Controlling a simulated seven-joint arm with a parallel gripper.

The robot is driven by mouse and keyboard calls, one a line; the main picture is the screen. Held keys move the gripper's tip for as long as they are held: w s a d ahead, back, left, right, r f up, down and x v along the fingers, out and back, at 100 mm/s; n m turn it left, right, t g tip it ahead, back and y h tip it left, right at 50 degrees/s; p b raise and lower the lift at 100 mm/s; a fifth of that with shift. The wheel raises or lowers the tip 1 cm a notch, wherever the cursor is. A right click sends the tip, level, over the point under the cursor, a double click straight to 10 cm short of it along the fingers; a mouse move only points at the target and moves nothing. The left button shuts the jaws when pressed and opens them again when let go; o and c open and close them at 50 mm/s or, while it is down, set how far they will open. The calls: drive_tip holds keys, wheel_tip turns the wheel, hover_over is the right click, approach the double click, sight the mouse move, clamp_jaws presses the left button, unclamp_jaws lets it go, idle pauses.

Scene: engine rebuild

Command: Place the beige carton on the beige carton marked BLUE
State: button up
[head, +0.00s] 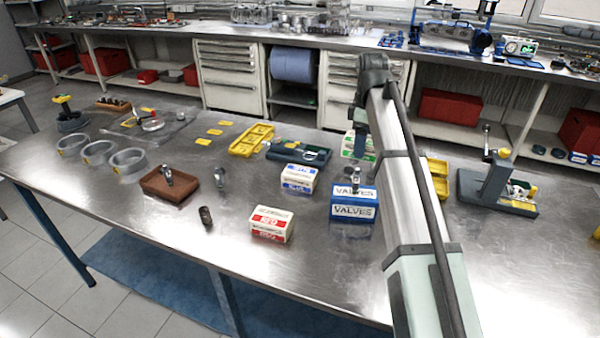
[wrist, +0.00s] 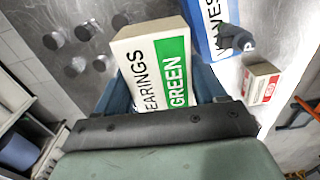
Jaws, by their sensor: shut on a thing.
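A beige carton with a green label reading BEARINGS GREEN (wrist: 155,72) is between the blue-grey fingers of my gripper (wrist: 163,85), which is shut on it. In the head view this carton (head: 348,146) shows partly behind my arm; whether it touches the table is hard to tell. The beige carton marked BLUE (head: 298,179) stands upright on the metal table, left of and nearer than the held carton. Its top looks bare. My arm hides most of the gripper in the head view.
A blue-and-white VALVES box (head: 353,209) with a small metal part (head: 355,178) on top stands right of the BLUE carton. A beige carton with a red label (head: 270,225) stands in front. A dark green tray (head: 312,155) and yellow tray (head: 251,140) lie behind.

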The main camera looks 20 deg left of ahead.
drive_tip(key=r, duration=0.2)
hover_over(300, 172)
drive_tip(key=shift+f, duration=5.15)
drive_tip(key=shift+f, duration=0.1)
drive_tip(key=o, duration=1.2)
wheel_tip(300, 172, up, 12)
